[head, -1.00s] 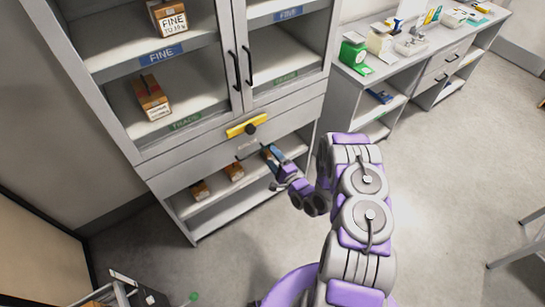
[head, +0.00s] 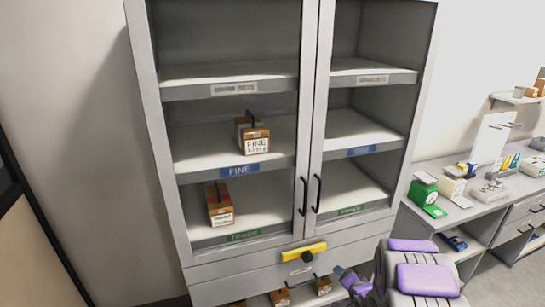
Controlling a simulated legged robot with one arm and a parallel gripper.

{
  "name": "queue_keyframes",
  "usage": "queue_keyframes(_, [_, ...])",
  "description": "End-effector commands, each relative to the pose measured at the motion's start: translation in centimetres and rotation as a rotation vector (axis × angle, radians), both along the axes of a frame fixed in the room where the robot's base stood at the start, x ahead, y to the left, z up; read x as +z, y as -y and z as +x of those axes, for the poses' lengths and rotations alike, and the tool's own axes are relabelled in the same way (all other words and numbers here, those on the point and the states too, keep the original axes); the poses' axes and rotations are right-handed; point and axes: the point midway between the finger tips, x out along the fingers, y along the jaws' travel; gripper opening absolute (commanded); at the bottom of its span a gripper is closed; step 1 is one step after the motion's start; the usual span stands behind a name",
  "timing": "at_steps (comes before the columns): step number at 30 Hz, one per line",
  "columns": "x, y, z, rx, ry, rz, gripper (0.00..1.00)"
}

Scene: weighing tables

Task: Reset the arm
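My arm (head: 425,278) is purple and grey and shows at the bottom edge, right of centre. The rest of the arm is below the picture.
Several small boxes sit low at the bottom edge.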

Motion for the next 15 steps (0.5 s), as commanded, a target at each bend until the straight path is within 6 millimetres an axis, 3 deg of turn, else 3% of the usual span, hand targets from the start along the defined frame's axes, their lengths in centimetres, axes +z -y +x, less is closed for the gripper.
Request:
queue_keyframes(8, [5.4,1.8,-3.1,0.016,-0.189,-0.278,0.74])
queue_keyframes(15, [9.7,1.8,-8.5,0.053,-0.377,-0.436,0.74])
